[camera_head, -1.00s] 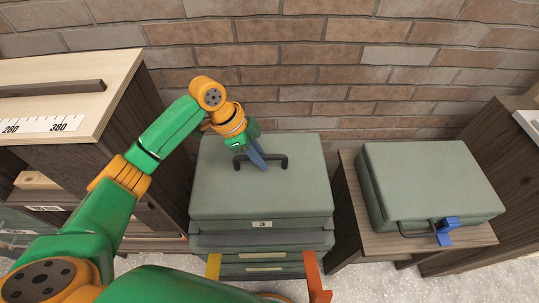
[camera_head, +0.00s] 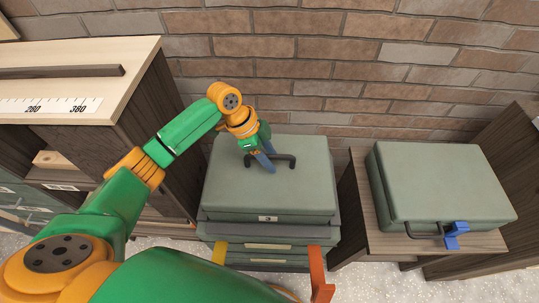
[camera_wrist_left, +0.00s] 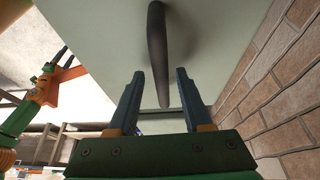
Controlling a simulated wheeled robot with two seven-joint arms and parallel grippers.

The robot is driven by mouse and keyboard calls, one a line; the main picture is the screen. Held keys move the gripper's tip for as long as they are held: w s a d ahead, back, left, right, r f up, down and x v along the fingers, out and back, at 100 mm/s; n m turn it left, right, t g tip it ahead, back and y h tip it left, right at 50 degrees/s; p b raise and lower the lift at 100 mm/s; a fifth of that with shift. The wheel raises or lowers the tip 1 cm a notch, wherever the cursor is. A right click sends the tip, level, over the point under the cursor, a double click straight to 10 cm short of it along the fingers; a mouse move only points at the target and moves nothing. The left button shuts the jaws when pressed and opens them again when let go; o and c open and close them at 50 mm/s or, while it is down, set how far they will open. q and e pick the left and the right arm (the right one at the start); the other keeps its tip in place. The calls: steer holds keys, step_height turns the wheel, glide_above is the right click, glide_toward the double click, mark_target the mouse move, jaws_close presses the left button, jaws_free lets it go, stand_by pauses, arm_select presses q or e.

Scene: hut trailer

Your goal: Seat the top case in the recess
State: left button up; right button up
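The top case (camera_head: 268,190) is a grey-green box with a dark handle (camera_head: 284,160) on its lid. It lies level on a stack; a darker grey rim (camera_head: 325,231) shows below its front edge. I cannot tell whether it lies in the recess or on its rim. My left gripper (camera_head: 267,162) is down at the handle's left half. In the left wrist view my left gripper (camera_wrist_left: 160,78) is open, its fingers either side of the dark bar (camera_wrist_left: 157,45) with gaps. My right gripper (camera_wrist_left: 58,60) seems to show small at the left there; its fingers are unclear.
A yellow upright (camera_head: 219,254) and an orange upright (camera_head: 318,270) stand at the stack's front. A second grey-green case (camera_head: 440,180) with a blue piece (camera_head: 456,232) at its handle lies on a low table (camera_head: 485,242). A ruler-marked bench (camera_head: 90,75) stands left; a brick wall (camera_head: 330,60) is behind.

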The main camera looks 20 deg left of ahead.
arm_select(q)
steer(key=v, duration=1.2)
steer(key=shift+p, duration=0.3)
